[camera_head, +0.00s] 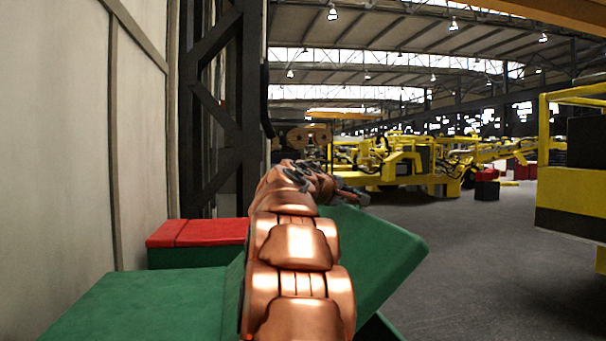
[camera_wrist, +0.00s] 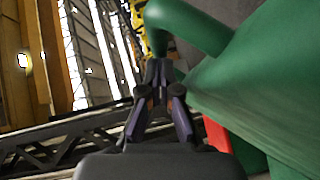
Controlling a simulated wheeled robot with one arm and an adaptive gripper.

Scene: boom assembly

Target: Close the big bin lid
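The big green bin (camera_head: 130,305) is at the lower left in the head view. A green slanted panel (camera_head: 385,250), which looks like its raised lid, tilts up to the right behind my copper arm. My gripper (camera_head: 352,193) is just above this panel's upper edge. In the wrist view my gripper (camera_wrist: 159,72) has its two dark fingertips together, with nothing seen between them. A green curved bar (camera_wrist: 185,22) lies just past the tips, and the green panel (camera_wrist: 265,80) fills the right side. I cannot tell whether the fingers touch the bar. My arm hides the panel's middle.
A smaller bin with a red lid (camera_head: 200,232) stands behind the green one, against the pale wall (camera_head: 60,130) on the left. A dark steel column (camera_head: 220,110) rises behind. Yellow machinery (camera_head: 410,160) stands farther off. Grey floor (camera_head: 480,270) is clear on the right.

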